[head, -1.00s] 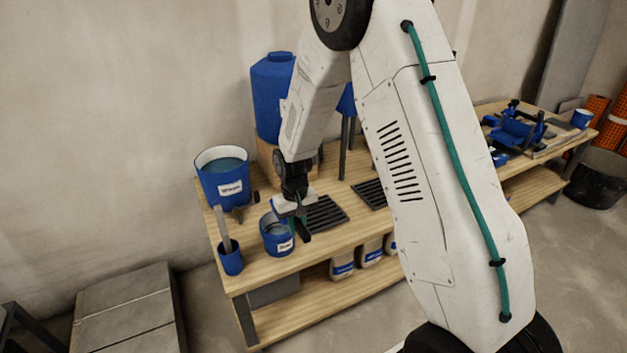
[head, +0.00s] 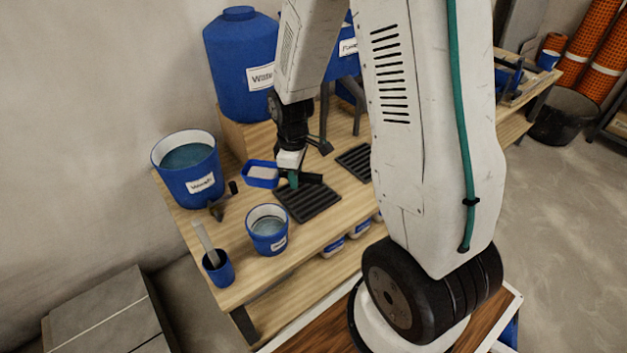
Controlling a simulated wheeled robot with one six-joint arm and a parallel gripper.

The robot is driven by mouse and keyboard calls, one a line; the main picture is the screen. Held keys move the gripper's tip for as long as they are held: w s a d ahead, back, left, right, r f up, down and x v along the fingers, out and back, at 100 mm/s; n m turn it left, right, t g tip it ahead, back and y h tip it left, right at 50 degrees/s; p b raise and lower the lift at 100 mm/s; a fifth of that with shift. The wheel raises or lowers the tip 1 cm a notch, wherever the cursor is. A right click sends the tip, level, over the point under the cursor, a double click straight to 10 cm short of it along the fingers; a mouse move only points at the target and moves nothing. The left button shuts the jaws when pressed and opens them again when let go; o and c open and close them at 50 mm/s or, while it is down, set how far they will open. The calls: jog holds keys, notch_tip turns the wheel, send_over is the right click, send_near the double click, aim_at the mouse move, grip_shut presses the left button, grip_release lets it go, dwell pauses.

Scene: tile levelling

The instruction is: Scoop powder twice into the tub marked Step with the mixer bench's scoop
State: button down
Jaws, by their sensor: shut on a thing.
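My gripper (head: 291,170) points down over the left dark grate on the mixer bench (head: 235,270). It is shut on the scoop, whose teal handle (head: 293,181) shows below the jaws; its bowl is hard to make out. A small blue tub (head: 268,229) with greyish contents stands in front and to the left of the gripper, apart from it. Its white label is too small to read surely. A shallow blue tray (head: 261,174) with pale contents lies just left of the gripper. A blue hopper (head: 347,65) with a partly hidden label stands behind my arm.
A large blue bucket (head: 188,168) of bluish liquid stands at the bench's left. A blue cup (head: 218,268) with a grey tool stands at the front corner. A blue water tank (head: 241,65) sits on a wooden block behind. Dark grates (head: 308,202) cover the middle.

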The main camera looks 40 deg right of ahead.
jog(key=shift+s+d+n+h, duration=0.65)
jog(key=shift+s+n, duration=1.35)
jog(key=shift+s, duration=0.95)
jog(key=w+a+r+g+h, duration=0.4)
jog(key=a+h, duration=0.3)
jog(key=h, duration=0.2)
jog(key=shift+w+a+r+g, duration=0.25)
jog(key=shift+r+g, duration=0.2)
jog(key=shift+g, duration=0.35)
notch_tip(320, 180, up, 7)
jog(key=t+y, duration=0.4)
jog(key=y, duration=0.4)
jog(key=shift+t, duration=0.3)
